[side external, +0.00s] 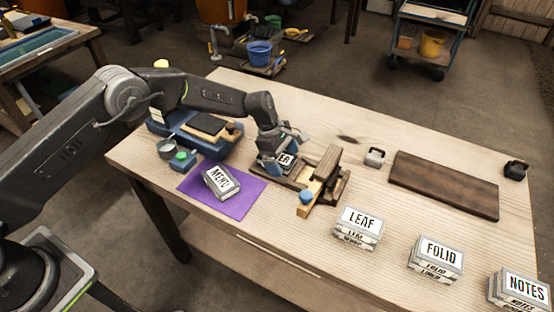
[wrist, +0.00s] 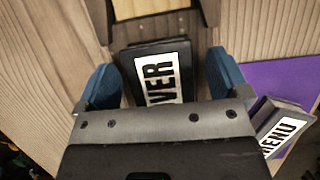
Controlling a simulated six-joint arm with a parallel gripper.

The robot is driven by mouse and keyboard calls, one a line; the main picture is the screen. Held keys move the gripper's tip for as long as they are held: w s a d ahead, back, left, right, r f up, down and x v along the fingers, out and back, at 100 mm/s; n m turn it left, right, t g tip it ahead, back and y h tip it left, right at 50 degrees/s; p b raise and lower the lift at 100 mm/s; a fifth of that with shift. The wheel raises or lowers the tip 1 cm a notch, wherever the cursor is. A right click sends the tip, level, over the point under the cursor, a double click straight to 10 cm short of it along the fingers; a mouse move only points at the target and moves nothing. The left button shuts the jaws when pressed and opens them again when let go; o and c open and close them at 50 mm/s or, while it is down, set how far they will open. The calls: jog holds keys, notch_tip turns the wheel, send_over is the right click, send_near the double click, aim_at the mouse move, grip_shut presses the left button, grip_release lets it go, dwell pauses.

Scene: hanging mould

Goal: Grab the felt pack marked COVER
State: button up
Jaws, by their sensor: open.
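The COVER pack (wrist: 160,72) is a dark block with a white label; only the letters "VER" show in the wrist view. It sits at the end of a wooden fixture on the bench, and its near part is hidden by my gripper body. My gripper (wrist: 164,84) is open, with one blue-padded finger on each side of the pack and a visible gap on both sides. In the side view my gripper (side external: 281,152) is low over the pack, and a bit of its label (side external: 286,159) shows between the fingers.
The wooden fixture (side external: 326,181) has an upright block and a blue knob. A MENU pack (side external: 221,182) lies on a purple mat (side external: 247,196). LEAF (side external: 358,225), FOLIO (side external: 436,255) and NOTES (side external: 520,288) stacks stand along the front. A dark board (side external: 444,184) lies right.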

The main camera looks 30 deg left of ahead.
jog(key=shift+c, duration=0.3)
jog(key=c, duration=1)
jog(key=shift+r, duration=0.15)
